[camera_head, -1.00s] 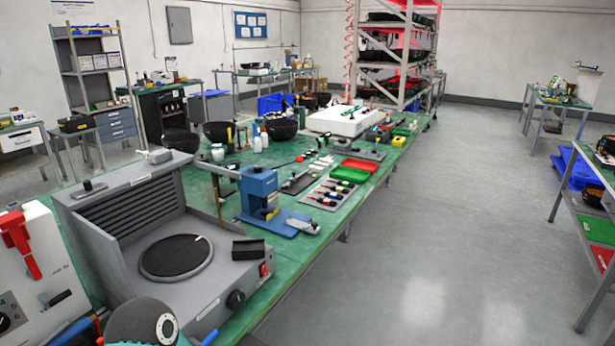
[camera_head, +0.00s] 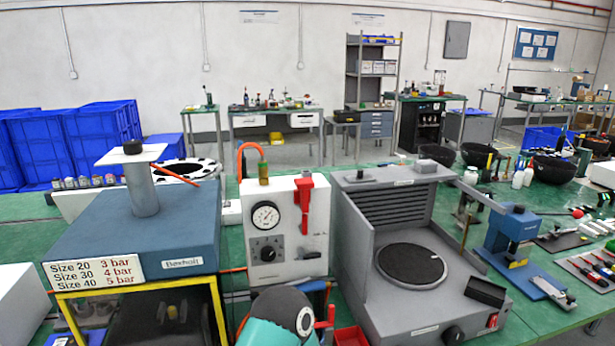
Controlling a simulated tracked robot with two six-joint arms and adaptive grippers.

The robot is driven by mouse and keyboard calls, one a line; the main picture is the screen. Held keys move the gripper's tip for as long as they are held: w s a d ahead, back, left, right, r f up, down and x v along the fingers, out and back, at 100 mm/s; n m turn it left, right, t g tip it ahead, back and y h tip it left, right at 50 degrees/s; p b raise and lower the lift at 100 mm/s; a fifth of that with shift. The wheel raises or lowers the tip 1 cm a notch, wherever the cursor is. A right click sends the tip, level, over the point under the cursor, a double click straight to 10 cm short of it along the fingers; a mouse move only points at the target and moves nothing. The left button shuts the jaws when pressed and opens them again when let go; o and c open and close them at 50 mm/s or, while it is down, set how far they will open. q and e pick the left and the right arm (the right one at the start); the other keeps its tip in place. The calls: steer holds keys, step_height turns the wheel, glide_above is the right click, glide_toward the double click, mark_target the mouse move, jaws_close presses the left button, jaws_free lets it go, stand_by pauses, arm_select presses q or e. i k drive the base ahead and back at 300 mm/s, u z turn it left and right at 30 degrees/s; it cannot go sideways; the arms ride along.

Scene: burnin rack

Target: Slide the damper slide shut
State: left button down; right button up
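A grey bench unit (camera_head: 446,312) with a round dark plate (camera_head: 411,264) and a louvred back hood (camera_head: 390,222) stands right of centre on the green bench. On the hood's top edge, at its left, is a small dark knob on a flat base (camera_head: 360,177), which looks like the damper slide's handle. A small grey block (camera_head: 425,166) sits at the right end of the same edge. How far the slide is open cannot be told from here. A teal and dark part of my own arm shows at the bottom centre. Neither gripper is in view.
A white gauge box (camera_head: 287,225) with a red lever stands close left of the grey unit. Left of that is a blue press (camera_head: 131,238) on a yellow frame. A blue stand (camera_head: 507,235) and a black block (camera_head: 485,290) are at the right.

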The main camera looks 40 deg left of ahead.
mark_target(360, 177)
steer(key=z, duration=1.35)
steer(key=i, duration=0.1)
steer(key=u, duration=2.2)
steer(key=k, duration=0.9)
steer(key=u, duration=0.2)
steer(key=i, duration=0.9)
steer(key=z, duration=0.6)
steer(key=k, duration=0.2)
steer(key=u, duration=0.25)
